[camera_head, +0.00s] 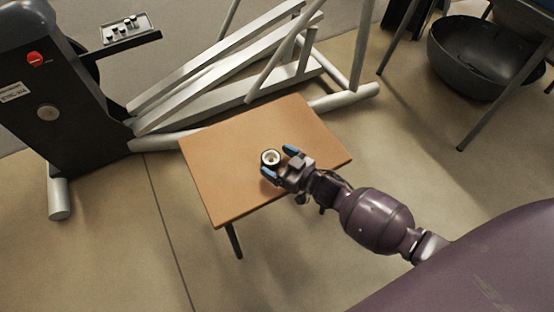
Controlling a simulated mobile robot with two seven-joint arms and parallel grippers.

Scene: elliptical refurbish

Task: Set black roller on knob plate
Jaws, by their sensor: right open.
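The black roller (271,157), a short dark ring with a pale inner face and a dark centre, sits on the orange-brown table (215,165). My right gripper (280,163) comes in from the lower right, its two blue-tipped fingers spread open around or beside the roller; I cannot tell whether they touch it. The knob plate (126,29), a light plate with several dark upright knobs, rests on a dark shelf of the exercise machine at the upper left. My left gripper is not in view.
The elliptical machine's dark housing (50,110) stands at the left, with silver rails (225,65) running behind the table. A large black bowl (470,60) lies under furniture at the upper right. The floor at the front left is clear.

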